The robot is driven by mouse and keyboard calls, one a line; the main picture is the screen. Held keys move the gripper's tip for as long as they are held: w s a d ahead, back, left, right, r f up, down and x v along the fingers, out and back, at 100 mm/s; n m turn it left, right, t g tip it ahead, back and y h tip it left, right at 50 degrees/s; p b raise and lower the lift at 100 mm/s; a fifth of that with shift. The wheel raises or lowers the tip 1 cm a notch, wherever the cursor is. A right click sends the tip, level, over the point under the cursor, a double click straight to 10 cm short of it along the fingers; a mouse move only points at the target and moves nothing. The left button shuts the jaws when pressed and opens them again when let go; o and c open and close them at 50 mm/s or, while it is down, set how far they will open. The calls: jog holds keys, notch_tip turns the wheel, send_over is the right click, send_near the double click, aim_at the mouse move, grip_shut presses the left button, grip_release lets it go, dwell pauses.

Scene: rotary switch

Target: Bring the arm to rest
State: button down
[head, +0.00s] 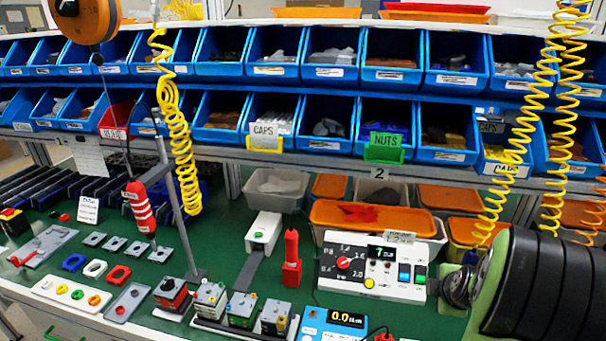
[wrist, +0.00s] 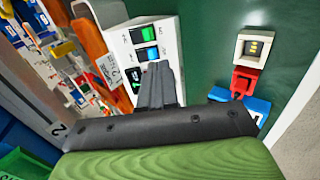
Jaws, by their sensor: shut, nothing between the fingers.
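My arm, black with a green part, reaches in from the right edge in the head view. In the wrist view my gripper (wrist: 160,75) is shut and empty, with its dark fingers pressed together. The fingers overlap the end of the white control box (wrist: 170,30) in that view; I cannot tell how far apart they are. In the head view the white control box (head: 340,283) stands on the green bench, with a red rotary knob (head: 344,262), a small green-lit display (head: 382,252) and green and blue rocker switches. The fingertips are not clear in the head view.
Blue bins (head: 330,117) fill two rows at the back. Yellow coiled hoses (head: 180,130) hang at left and right. A red bottle (head: 291,260), a blue meter (head: 332,325) and small block modules (head: 243,310) stand near the box. Orange-lidded tubs (head: 370,217) are behind it.

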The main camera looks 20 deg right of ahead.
jog(key=s+a+r+m+y+p, duration=0.1)
jog(key=a+r+m, duration=0.1)
jog(key=a+r, duration=0.55)
jog(key=s+a+r+m+y+p, duration=0.1)
jog(key=a+r+m, duration=0.25)
jog(key=a, duration=0.65)
jog(key=s+a+r+m+y+p, duration=0.1)
jog(key=s+a+r+m, duration=0.1)
jog(key=s+a, duration=0.3)
jog(key=s+a+r+m+g+p, duration=0.1)
jog(key=s+a+m, duration=0.3)
jog(key=s, duration=0.5)
jog(key=shift+a+r+m+y, duration=0.4)
jog(key=shift+a+r, duration=0.25)
jog(key=shift+a, duration=0.35)
